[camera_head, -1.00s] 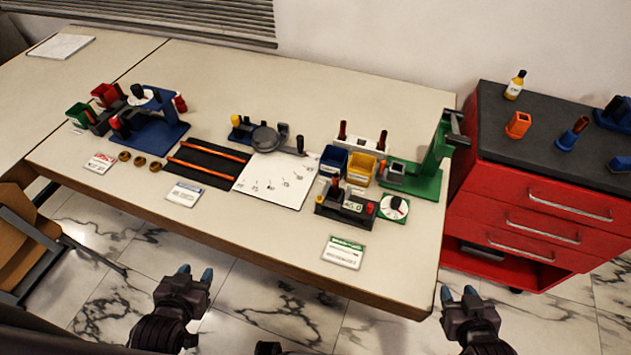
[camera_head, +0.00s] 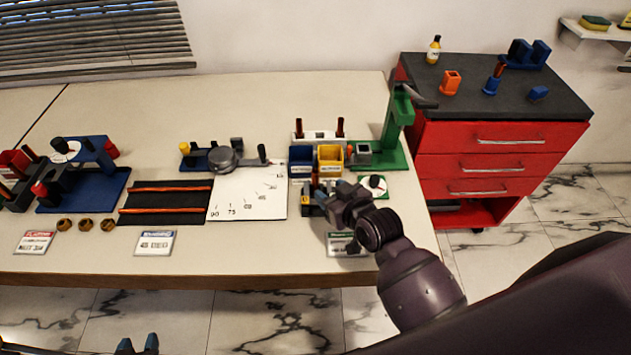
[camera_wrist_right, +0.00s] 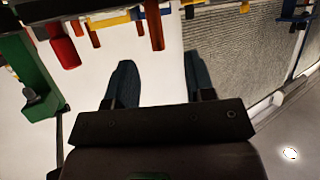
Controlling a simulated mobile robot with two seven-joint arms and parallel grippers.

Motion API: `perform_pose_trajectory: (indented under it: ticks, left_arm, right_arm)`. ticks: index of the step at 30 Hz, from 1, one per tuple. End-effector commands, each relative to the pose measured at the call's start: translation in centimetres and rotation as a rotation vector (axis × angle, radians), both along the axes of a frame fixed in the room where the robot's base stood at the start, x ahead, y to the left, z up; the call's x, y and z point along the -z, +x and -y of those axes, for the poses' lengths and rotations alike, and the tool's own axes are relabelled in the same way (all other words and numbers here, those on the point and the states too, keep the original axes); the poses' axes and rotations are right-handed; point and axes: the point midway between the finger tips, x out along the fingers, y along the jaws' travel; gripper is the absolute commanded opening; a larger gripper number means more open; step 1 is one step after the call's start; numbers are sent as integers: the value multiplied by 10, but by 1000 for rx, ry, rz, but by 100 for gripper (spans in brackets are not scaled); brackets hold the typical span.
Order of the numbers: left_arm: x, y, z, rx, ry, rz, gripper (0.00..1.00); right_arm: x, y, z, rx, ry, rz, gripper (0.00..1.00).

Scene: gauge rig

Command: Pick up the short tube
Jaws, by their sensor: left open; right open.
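Two dark red-brown tubes, a left one (camera_head: 299,127) and a right one (camera_head: 340,126), stand upright in a white rack (camera_head: 319,138) at the back of the table. I cannot tell which tube is the short one. My right gripper (camera_head: 335,212) is over the front right of the table, partly covering a dark block with small coloured parts. In the right wrist view its fingers (camera_wrist_right: 156,68) are apart with nothing between them, and a red-brown tube (camera_wrist_right: 153,25) shows beyond them. My left gripper (camera_head: 138,345) is open at the bottom edge, in front of the table.
Blue (camera_head: 301,161) and yellow (camera_head: 330,159) bins stand before the rack, beside a green press (camera_head: 396,130). A white dial (camera_head: 374,186) is close to my right gripper. Left are a white sheet (camera_head: 247,204) and a black mat (camera_head: 150,203) with two orange rods. A red cabinet (camera_head: 490,158) stands right.

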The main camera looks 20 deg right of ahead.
Motion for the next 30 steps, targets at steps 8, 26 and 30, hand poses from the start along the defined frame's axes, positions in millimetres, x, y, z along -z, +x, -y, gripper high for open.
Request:
perform_pose_trajectory:
  ticks: [8,26,30]
  left_arm:
    - [4,0,0,1,0,-1,43]
    - [11,-3,1,-1,-1,-10,43]
    - [12,-4,0,-1,-1,-12,43]
  right_arm:
    - [12,29,-6,1,0,1,49]
    - [27,80,-12,1,0,0,49]
    - [27,81,-12,1,0,0,49]
